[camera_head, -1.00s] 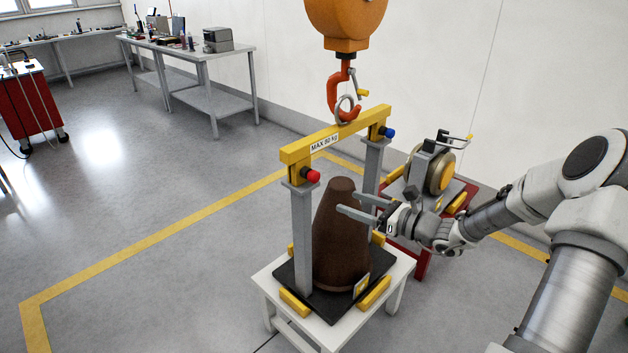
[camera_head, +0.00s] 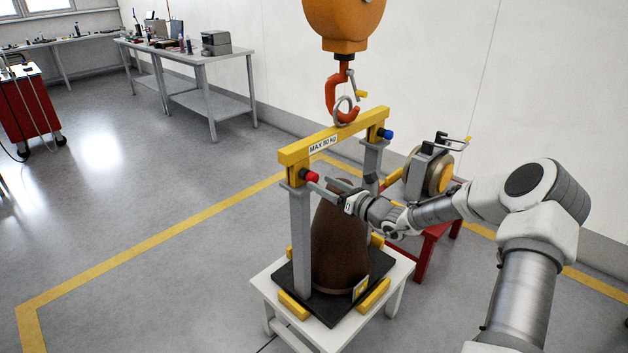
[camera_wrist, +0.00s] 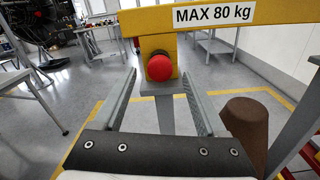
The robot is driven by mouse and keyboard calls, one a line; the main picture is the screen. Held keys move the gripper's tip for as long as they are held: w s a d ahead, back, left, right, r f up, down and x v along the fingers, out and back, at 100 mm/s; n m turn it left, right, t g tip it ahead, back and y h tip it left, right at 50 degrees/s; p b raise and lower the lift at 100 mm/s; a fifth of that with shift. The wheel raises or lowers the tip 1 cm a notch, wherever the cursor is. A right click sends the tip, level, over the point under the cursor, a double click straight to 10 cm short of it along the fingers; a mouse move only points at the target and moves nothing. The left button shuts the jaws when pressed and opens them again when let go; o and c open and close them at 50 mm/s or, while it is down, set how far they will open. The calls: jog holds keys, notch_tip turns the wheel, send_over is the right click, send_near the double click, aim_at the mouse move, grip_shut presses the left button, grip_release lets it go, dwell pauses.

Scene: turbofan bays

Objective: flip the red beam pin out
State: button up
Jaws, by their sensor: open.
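The red beam pin (camera_head: 310,177) has a round red knob. It sits at the near left end of the yellow lifting beam (camera_head: 340,137), above a grey post (camera_head: 300,240). In the wrist view the red knob (camera_wrist: 160,68) shows face-on under the beam. My gripper (camera_head: 328,188) is open, its fingertips close to the pin. In the wrist view my two fingers (camera_wrist: 158,95) stand wide on either side of the knob, with nothing held. I cannot tell whether a finger touches it.
An orange hoist hook (camera_head: 342,100) carries the ring on the beam. A blue pin (camera_head: 386,134) sits at the far end. A brown cone (camera_head: 335,250) stands between the posts on a white stand (camera_head: 262,285). A red stand (camera_head: 425,262) is behind. Floor at left is clear.

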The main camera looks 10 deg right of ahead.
aim_at(316, 180)
jog(key=shift+x, duration=2.1)
grip_shut()
